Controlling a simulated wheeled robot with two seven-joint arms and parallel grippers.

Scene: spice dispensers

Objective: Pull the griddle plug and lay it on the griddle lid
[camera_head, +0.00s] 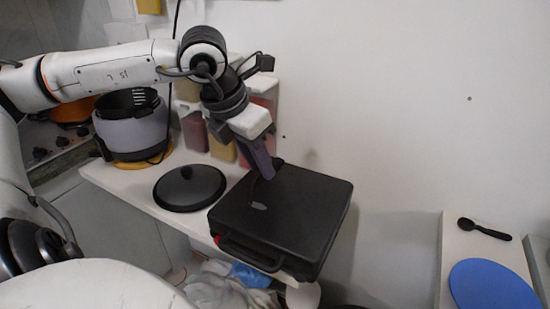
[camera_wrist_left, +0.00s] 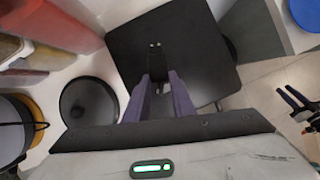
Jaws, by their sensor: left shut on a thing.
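The griddle (camera_head: 300,215) is a closed black box with a front handle, standing on the white shelf. Its flat lid (camera_wrist_left: 195,35) fills the upper middle of the left wrist view. My left gripper (camera_head: 265,172), with purple fingers, is over the back left part of the lid. It is shut on the black plug (camera_wrist_left: 156,62), whose two metal prongs show beyond the fingertips. In the head view the plug is mostly hidden by the fingers, and I cannot tell whether it touches the lid. My right gripper (camera_wrist_left: 295,102) shows at the right edge of the left wrist view, fingers apart and empty.
A round black pot lid (camera_head: 189,187) lies left of the griddle. A grey cooker (camera_head: 132,130) and spice dispensers (camera_head: 194,130) stand behind. A blue plate (camera_head: 492,287) and a black spoon (camera_head: 484,229) lie on the right counter, across a gap.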

